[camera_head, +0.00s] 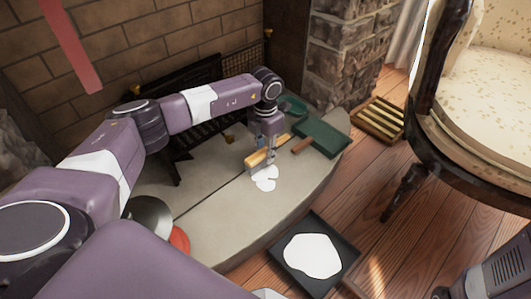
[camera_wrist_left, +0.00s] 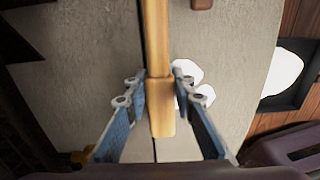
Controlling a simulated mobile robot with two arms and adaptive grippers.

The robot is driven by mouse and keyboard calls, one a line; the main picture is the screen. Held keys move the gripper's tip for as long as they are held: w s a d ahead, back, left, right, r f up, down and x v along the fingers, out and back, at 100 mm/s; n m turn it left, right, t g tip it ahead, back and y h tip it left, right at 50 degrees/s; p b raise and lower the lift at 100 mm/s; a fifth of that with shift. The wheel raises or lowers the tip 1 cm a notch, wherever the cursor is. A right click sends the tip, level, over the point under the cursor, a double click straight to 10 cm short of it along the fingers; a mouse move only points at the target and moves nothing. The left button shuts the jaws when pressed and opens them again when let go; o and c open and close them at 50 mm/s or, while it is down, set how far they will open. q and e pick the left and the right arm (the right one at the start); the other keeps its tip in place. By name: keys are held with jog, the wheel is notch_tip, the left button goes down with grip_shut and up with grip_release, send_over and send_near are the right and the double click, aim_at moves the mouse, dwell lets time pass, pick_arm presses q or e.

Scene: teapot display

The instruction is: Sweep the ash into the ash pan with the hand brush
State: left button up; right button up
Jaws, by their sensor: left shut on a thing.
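My left gripper (camera_head: 268,152) is shut on the wooden hand brush (camera_head: 255,160), low over the stone hearth. In the left wrist view the brush's light wooden handle (camera_wrist_left: 157,45) runs between the fingers of the left gripper (camera_wrist_left: 153,85). The bristles cannot be made out. White ash (camera_head: 265,180) lies on the hearth beside the brush; part of it shows behind the right finger in the left wrist view (camera_wrist_left: 187,72). The dark square ash pan (camera_head: 345,250) lies on the wood floor in front of the hearth, with a large white patch (camera_head: 313,255) in it. My right gripper is not visible.
A dark green flat thing (camera_head: 322,138) and a brown piece (camera_head: 302,146) lie on the right of the hearth (camera_head: 215,205). A black grate (camera_head: 195,140) stands behind. A slatted box (camera_head: 378,118) and an armchair (camera_head: 480,90) stand at right. Floor between pan and chair is clear.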

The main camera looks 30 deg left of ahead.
pick_arm(q)
jog(key=shift+f+b, duration=0.35)
jog(key=shift+f, duration=0.25)
dwell(0.3)
